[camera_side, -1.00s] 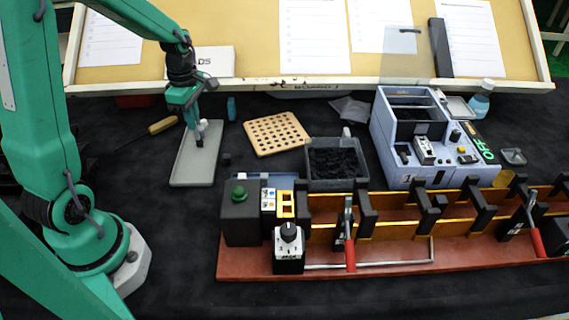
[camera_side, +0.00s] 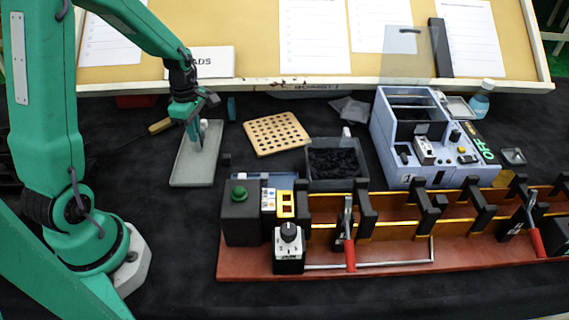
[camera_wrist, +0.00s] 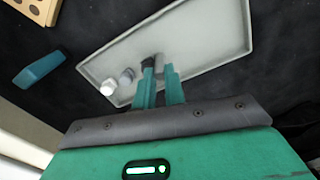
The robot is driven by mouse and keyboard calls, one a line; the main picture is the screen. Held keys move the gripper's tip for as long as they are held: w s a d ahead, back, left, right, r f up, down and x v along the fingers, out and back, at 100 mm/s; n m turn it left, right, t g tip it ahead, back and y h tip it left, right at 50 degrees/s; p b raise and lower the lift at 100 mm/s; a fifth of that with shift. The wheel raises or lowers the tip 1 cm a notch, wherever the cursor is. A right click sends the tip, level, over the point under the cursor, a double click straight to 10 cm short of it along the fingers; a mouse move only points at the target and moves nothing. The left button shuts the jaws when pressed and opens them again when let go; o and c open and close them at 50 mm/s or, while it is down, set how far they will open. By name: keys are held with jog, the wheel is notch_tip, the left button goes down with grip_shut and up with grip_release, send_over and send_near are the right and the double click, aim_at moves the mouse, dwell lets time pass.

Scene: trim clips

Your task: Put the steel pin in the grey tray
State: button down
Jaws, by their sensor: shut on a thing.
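The grey tray (camera_side: 178,174) lies flat on the dark cloth and also shows in the wrist view (camera_wrist: 205,38). My gripper (camera_side: 196,145) points down over the tray, its fingertips low. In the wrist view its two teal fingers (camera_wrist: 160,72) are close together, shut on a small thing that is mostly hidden. A dark piece (camera_wrist: 149,61) shows at the left fingertip. A small whitish piece (camera_wrist: 108,87) and a grey one (camera_wrist: 126,76) sit side by side near the tray's edge. I cannot tell for sure which piece is the steel pin.
A blue-teal block (camera_wrist: 40,68) lies beside the tray. A perforated wooden board (camera_side: 275,133), a bin of dark pieces (camera_side: 334,181) and a wooden-handled tool (camera_side: 160,126) are nearby. A fixture with red-handled clamps (camera_side: 400,255) fills the front right.

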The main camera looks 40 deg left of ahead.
jog(key=c, duration=1.5)
grip_release()
jog(key=shift+f, duration=0.1)
notch_tip(320, 180, up, 12)
jog(key=shift+r, duration=0.15)
